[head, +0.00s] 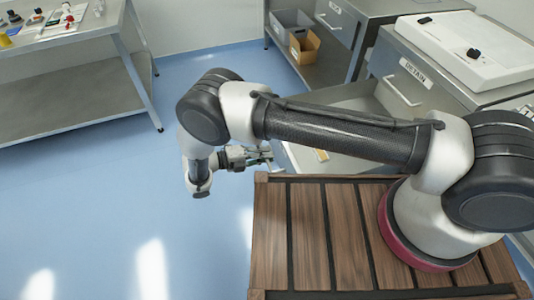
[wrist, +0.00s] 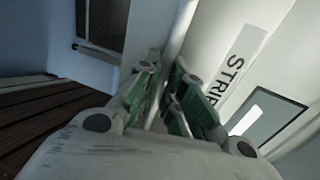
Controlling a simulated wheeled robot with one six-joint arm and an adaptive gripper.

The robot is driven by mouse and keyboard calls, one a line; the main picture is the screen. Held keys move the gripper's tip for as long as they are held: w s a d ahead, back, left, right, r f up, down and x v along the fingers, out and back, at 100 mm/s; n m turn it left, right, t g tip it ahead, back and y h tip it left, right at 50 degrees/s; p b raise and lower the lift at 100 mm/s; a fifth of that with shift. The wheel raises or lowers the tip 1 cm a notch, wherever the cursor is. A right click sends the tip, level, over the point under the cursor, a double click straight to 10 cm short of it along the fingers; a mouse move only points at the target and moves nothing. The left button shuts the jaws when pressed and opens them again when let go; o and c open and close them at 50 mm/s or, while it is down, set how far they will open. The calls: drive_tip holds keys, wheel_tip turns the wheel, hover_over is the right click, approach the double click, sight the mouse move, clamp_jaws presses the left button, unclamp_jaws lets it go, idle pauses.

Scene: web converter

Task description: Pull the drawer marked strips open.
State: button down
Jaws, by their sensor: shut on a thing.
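The drawer marked strips (wrist: 213,38) shows its pale front in the wrist view, with a partly visible label (wrist: 237,72) reading "STRIP". A pale bar, apparently its handle (wrist: 180,35), runs between the green-padded fingers of my gripper (wrist: 168,92). My gripper is shut on it. In the head view my gripper (head: 265,157) is at the front of a pulled-out drawer (head: 300,158) below the one marked RETAIN. My arm hides much of this drawer. A small yellowish item (head: 321,155) shows inside it.
A metal table (head: 75,85) stands at the left. A grey bin (head: 290,22) and a cardboard box (head: 305,47) sit on a shelf behind. Blue floor (head: 100,210) is clear at the left.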

drive_tip(key=c, duration=1.5)
unclamp_jaws()
drive_tip(key=v, duration=1.2)
drive_tip(key=shift+w, duration=0.1)
